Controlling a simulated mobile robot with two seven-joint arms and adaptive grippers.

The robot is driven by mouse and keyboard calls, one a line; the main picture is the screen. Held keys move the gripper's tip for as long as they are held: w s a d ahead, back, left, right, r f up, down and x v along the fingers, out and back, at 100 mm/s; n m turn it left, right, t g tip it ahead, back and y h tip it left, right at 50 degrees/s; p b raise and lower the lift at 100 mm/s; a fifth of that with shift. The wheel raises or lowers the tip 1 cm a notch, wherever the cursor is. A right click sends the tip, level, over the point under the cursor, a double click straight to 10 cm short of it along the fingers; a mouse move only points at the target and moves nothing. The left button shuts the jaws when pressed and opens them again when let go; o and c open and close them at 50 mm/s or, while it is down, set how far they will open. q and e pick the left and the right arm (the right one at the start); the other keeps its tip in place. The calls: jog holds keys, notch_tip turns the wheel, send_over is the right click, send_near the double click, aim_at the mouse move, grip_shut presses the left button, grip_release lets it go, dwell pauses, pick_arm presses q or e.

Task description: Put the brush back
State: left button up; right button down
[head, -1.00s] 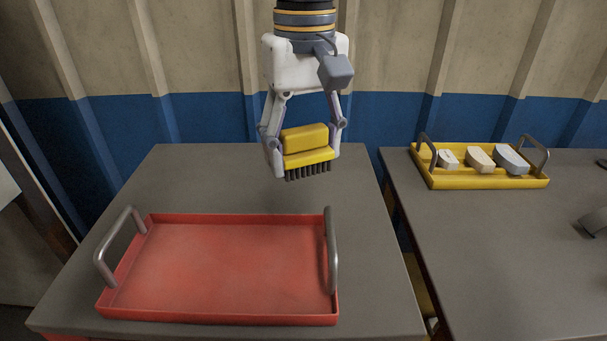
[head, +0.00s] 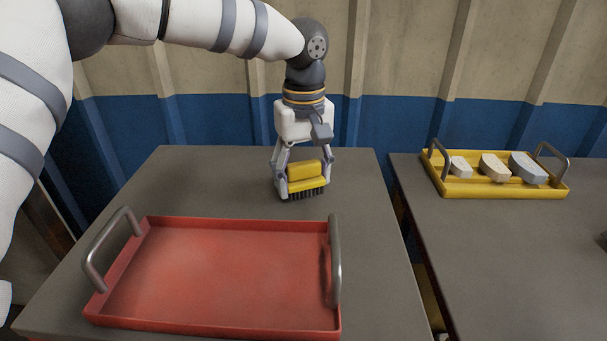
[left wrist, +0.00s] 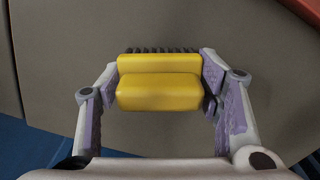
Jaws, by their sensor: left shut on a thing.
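A yellow brush (head: 307,172) with dark bristles pointing down is held in my left gripper (head: 303,180) over the rear part of the left table. The gripper's two fingers close on the brush from its left and right sides. The bristles are at or just above the tabletop; I cannot tell whether they touch. The left wrist view shows the yellow brush (left wrist: 160,85) between the fingers of my left gripper (left wrist: 160,88), with the bristle tips along its far edge. My right gripper is not in view.
An empty red tray (head: 215,275) with two metal handles lies on the left grey table (head: 378,240) in front of the brush. A yellow tray (head: 480,189) with several block-like pieces stands on the right table (head: 480,250). A gap separates the tables. A wall (head: 380,120) stands behind.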

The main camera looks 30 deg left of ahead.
aim_at(304, 164)
pick_arm(q)
jog(key=shift+f, duration=0.2)
jog(key=o, duration=1.1)
jog(key=shift+r, duration=0.1)
notch_tip(304, 164, up, 12)
jog(key=shift+r, duration=0.1)
